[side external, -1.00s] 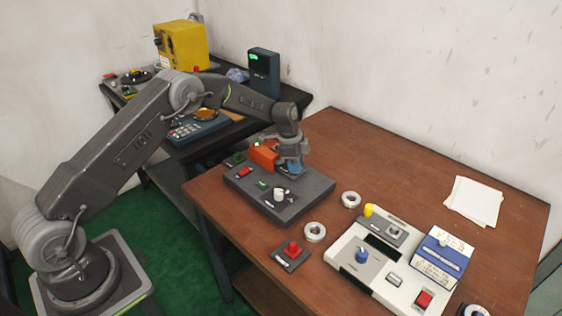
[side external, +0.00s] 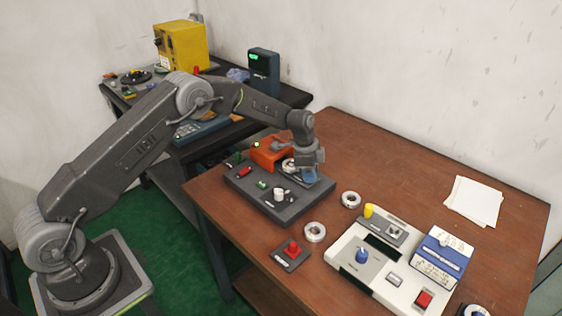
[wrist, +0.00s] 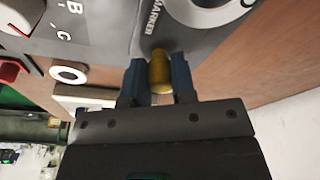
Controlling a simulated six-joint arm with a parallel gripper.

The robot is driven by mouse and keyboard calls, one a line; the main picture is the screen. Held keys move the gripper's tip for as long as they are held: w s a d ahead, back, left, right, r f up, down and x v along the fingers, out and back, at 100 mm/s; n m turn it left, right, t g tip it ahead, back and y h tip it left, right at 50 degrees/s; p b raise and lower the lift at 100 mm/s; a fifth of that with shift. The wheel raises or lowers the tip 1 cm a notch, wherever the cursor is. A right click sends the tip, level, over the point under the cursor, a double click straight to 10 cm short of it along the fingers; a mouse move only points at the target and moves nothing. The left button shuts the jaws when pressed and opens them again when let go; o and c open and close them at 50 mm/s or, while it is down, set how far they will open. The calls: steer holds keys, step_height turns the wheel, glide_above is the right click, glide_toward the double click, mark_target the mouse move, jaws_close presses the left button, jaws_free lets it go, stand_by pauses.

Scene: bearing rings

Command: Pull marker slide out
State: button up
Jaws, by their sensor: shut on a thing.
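The dark grey panel (side external: 260,205) lies on the brown table, and my gripper (side external: 311,178) is low at its right edge. In the wrist view, the lettering MARKER shows on the grey surface (wrist: 120,35), beside a pale round part (wrist: 187,9). My gripper's blue fingers (wrist: 157,82) are shut on a yellow-brown marker slide knob (wrist: 160,68), one finger on each side. The knob is at the edge of the grey surface. In the side view my fingers hide the knob, so how far the slide extends cannot be told.
An orange block (side external: 268,152) stands at the panel's back. Metal rings (side external: 315,232) (side external: 351,199) lie on the table nearby. A red-button box (side external: 291,253) and a white console (side external: 385,262) stand in front. The table at the right rear is clear except for paper (side external: 474,202).

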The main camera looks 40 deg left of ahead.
steer(key=shift+d, duration=2.3)
steer(key=o, duration=0.6)
steer(key=shift+a, duration=0.1)
steer(key=shift+r, duration=0.6)
steer(key=shift+w+d+v, duration=0.1)
steer(key=shift+d+v, duration=0.05)
steer(key=shift+v, duration=0.8)
steer(key=shift+w+d+v, duration=0.1)
steer(key=shift+v, duration=0.85)
steer(key=shift+w+d+v, duration=0.1)
steer(key=shift+d+v, duration=0.05)
steer(key=shift+v, duration=0.8)
steer(key=shift+r, duration=0.1)
